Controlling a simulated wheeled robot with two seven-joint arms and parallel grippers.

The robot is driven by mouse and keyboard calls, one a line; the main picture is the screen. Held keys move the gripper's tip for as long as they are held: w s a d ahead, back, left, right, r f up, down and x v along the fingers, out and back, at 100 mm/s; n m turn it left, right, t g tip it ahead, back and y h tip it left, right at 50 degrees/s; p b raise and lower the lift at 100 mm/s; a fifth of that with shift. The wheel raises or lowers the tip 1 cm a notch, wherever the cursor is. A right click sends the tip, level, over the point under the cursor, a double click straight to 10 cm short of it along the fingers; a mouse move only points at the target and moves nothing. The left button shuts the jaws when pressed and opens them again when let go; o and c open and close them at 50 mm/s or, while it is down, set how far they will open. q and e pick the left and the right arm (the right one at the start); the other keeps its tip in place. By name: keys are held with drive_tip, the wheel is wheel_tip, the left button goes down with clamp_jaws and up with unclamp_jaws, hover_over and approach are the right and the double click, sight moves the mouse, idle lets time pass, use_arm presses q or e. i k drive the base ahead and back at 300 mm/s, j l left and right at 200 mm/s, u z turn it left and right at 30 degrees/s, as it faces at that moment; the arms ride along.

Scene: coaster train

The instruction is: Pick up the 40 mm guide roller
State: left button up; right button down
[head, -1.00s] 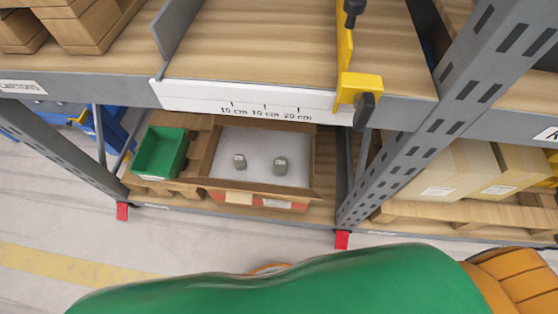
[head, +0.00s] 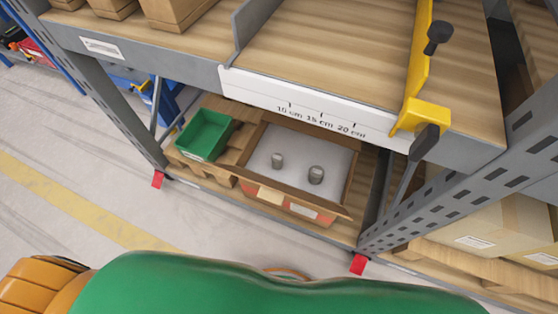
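Two small grey rollers stand in an open cardboard box (head: 348,194) on the lower shelf. The smaller grey roller (head: 278,160) is at the left and the larger grey roller (head: 316,175) is at the right, apart from each other on a pale liner (head: 298,152). I cannot read their sizes, so I cannot tell which is the 40 mm guide roller. Neither of my grippers shows in the head view.
A green bin (head: 206,135) stands left of the box. A grey rack upright (head: 460,190) stands at the right. Floor (head: 140,200) is clear at the left.

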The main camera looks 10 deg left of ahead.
sight(277, 158)
drive_tip(key=i+j+z, duration=0.1)
drive_tip(key=j+z, duration=0.25)
drive_tip(key=i+j+z, duration=0.1)
drive_tip(key=j+z, duration=0.55)
